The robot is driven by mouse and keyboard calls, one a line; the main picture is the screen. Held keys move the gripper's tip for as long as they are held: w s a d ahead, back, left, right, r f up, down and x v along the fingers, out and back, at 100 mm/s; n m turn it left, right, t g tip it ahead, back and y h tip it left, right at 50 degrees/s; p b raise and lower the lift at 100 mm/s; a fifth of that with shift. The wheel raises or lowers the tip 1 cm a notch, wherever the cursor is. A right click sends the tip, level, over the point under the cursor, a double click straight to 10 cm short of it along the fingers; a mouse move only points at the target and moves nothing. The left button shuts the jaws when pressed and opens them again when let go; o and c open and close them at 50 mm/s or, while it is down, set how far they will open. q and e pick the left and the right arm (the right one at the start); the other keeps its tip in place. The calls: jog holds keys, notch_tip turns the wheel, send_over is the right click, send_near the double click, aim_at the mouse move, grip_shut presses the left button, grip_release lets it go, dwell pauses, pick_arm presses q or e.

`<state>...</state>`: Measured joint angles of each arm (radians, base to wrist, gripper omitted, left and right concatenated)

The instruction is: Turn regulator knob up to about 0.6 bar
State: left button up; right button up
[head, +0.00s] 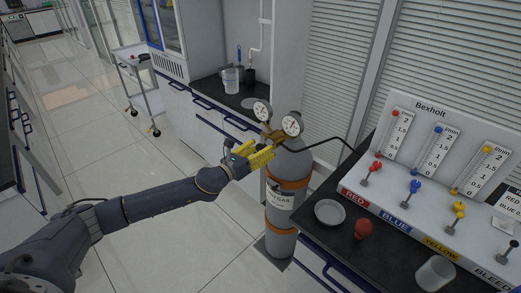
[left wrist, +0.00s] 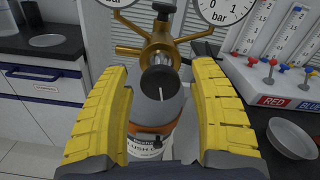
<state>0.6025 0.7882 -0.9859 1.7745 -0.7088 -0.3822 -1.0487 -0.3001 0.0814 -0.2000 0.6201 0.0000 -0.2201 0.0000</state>
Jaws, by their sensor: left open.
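The regulator knob (left wrist: 160,84) is a dark round knob with a white line pointing about straight up and down. It is on the front of the brass regulator (left wrist: 158,42), on top of the grey gas cylinder (head: 287,178). Two dial gauges sit on the regulator, a left one (head: 262,110) and a right one (head: 292,124); the left wrist view cuts both off and their needles are too unclear to read. My left gripper (head: 252,157) has yellow fingers, open, one on each side of the knob in the left wrist view (left wrist: 160,115), apart from it. My right gripper is not in view.
A flowmeter panel (head: 430,150) with red, blue and yellow valves stands on the dark bench at right. A shallow dish (head: 329,212), a red bulb (head: 363,229) and a beaker (head: 434,273) are on that bench. A hose runs from the regulator. Open floor lies left.

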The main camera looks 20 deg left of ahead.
pick_arm(q)
jog(key=v, duration=1.2)
dwell(0.6)
